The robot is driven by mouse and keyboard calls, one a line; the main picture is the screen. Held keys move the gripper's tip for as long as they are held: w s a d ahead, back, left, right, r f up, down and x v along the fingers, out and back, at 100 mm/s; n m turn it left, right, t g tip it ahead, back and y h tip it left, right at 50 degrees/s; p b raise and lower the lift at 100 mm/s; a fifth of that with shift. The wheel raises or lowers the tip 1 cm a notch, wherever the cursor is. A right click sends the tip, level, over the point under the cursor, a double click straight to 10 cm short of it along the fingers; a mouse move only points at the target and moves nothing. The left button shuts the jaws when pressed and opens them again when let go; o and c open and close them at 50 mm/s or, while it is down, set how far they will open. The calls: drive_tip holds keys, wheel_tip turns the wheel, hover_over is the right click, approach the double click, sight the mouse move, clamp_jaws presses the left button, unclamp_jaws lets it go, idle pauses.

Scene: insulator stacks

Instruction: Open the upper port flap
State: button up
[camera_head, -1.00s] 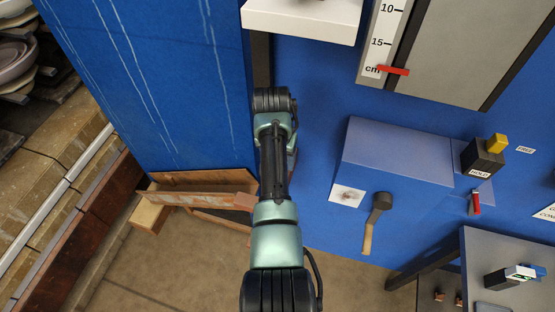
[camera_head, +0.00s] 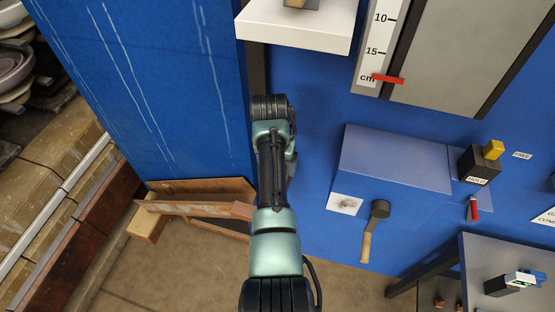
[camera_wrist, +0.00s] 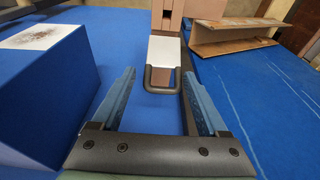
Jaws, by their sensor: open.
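In the wrist view, a small white flap-like plate (camera_wrist: 164,51) with a dark U-shaped handle (camera_wrist: 160,87) stands ahead of my gripper (camera_wrist: 160,76). It is in front of a pinkish-brown block structure (camera_wrist: 190,10). I cannot tell for sure that this plate is the upper port flap. My gripper is open, with its two blue fingers on either side of the handle. I cannot tell whether either finger touches it. In the head view my arm hides the gripper and the plate.
A blue box (camera_head: 395,160) with a hanging wooden-handled tool (camera_head: 373,230) stands right of my arm; it is at left in the wrist view (camera_wrist: 40,95). A white shelf (camera_head: 295,32) is above. A blue panel (camera_head: 140,90) and wooden boards (camera_head: 195,208) are to the left.

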wheel_tip(320, 180, up, 13)
drive_tip(key=s+b, duration=0.2)
drive_tip(key=shift+s+a+f, duration=0.15)
drive_tip(key=shift+s+a, duration=0.05)
drive_tip(key=shift+a, duration=0.1)
